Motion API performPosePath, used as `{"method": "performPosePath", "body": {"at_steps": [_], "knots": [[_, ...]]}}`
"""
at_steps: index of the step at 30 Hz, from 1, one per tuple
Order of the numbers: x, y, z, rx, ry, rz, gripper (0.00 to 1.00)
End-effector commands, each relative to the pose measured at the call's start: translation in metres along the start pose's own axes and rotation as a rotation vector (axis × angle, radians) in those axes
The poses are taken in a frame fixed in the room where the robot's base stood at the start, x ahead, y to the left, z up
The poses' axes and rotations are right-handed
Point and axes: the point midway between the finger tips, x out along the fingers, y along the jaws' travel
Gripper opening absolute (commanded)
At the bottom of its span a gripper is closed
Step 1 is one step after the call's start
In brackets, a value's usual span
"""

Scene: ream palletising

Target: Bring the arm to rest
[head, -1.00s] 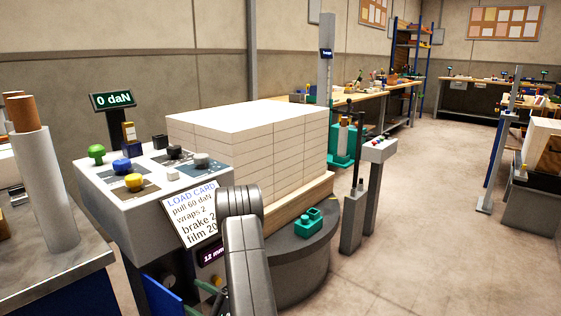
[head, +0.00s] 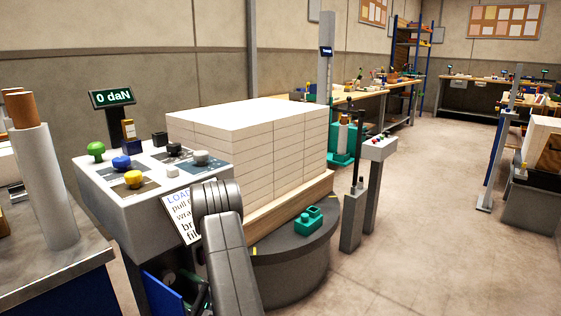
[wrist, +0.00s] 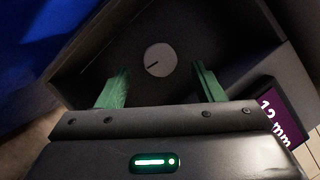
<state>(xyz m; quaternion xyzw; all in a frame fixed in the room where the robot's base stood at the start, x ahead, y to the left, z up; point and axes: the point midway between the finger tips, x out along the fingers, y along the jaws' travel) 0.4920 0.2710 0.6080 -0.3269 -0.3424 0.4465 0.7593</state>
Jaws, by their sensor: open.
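My arm (head: 226,245) rises from the bottom middle of the head view and bends at a dark elbow in front of the control console. My gripper (wrist: 160,70) shows in the wrist view with two green fingers spread apart and nothing between them. It is open. Beyond the fingertips is a dark panel with a round pale dial (wrist: 158,59) bearing a short dark mark. I cannot tell how far the fingertips are from it. In the head view the gripper itself is hidden low by the console.
The console (head: 130,205) carries coloured knobs and a load card (head: 180,215), partly covered by my arm. A ream stack (head: 250,140) stands on a pallet on the round turntable (head: 290,265). A table with rolls (head: 50,270) is at left. Open floor (head: 430,220) lies right.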

Motion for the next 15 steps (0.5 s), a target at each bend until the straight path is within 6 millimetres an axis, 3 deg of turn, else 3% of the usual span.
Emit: {"method": "performPosePath", "body": {"at_steps": [8,15], "knots": [[0.055,0.000,0.001,-0.007,-0.005,0.000,0.61],[0.050,-0.003,0.001,-0.224,0.000,0.091,0.61]]}}
